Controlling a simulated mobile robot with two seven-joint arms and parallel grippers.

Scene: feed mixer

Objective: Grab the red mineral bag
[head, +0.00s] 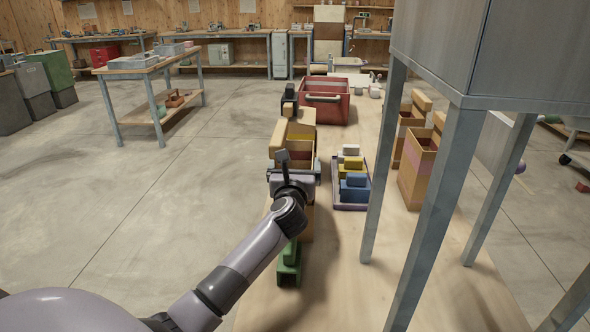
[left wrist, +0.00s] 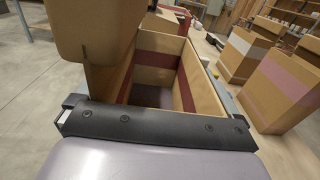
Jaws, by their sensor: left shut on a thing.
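An open-topped brown bag with a dark red band, the red mineral bag (left wrist: 153,78), fills the middle of the left wrist view. In the head view it stands at the table's left side, partly hidden by my left gripper (head: 292,176). In the left wrist view my left gripper (left wrist: 150,115) spans the bag's near end, with a finger at each side, and is shut on it. A taller brown panel (left wrist: 95,30) rises at the bag's left. I cannot tell whether the bag's base touches the table. My right gripper is not in view.
A purple tray (head: 350,206) with white, yellow and blue items lies right of the bag. Brown banded bags (head: 418,168) stand farther right, by the grey legs (head: 440,215) of a metal stand. A red crate (head: 325,108) is beyond. A green item (head: 288,266) sits nearer me.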

